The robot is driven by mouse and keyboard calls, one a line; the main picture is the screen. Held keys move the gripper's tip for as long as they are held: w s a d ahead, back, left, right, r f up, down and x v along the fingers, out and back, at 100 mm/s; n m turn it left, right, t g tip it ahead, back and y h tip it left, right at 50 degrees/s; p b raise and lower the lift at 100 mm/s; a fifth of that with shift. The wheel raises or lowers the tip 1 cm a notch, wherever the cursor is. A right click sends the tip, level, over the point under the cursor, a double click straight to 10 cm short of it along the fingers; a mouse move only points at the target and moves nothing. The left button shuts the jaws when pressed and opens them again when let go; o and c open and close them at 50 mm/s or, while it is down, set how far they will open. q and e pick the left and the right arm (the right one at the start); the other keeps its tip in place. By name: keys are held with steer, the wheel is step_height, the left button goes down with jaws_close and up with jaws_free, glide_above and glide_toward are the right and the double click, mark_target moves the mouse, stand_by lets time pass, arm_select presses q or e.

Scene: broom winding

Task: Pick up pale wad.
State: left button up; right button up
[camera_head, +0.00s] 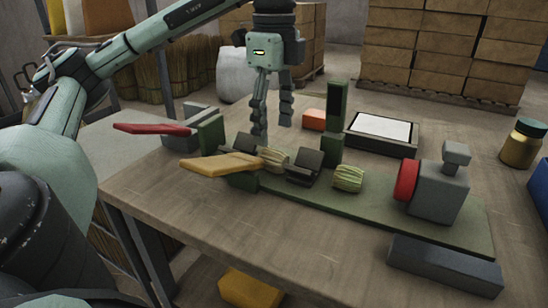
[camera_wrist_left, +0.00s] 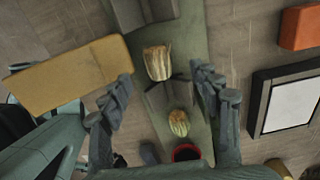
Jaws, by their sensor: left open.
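The pale wad (camera_wrist_left: 157,62), a ribbed straw-coloured bundle, sits in a dark holder on the green strip. In the head view the pale wad (camera_head: 275,158) is partly hidden behind the yellow handle. A second, greener wad (camera_head: 348,178) sits further right on the strip, and it also shows in the left wrist view (camera_wrist_left: 178,122). My left gripper (camera_head: 272,126) points down, open and empty, above the pale wad. In the left wrist view its two fingers (camera_wrist_left: 164,88) stand apart on either side of the strip. My right gripper is not in view.
A yellow handle (camera_head: 220,164) and red handle (camera_head: 152,128) jut out at left. A dark green post (camera_head: 336,108) rises behind the strip. An orange block (camera_head: 314,120), white-topped tray (camera_head: 382,130) and grey machine (camera_head: 437,190) with a red disc stand nearby. The table's front is mostly clear.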

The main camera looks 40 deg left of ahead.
mark_target(273, 152)
arm_select(q)
step_height(273, 152, down, 6)
steer(key=shift+s+f, duration=0.15)
steer(key=shift+f, duration=0.1)
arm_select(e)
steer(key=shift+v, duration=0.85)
arm_select(q)
steer(key=shift+c, duration=0.2)
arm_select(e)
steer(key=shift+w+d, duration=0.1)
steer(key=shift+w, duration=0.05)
arm_select(q)
steer(key=c, duration=0.9)
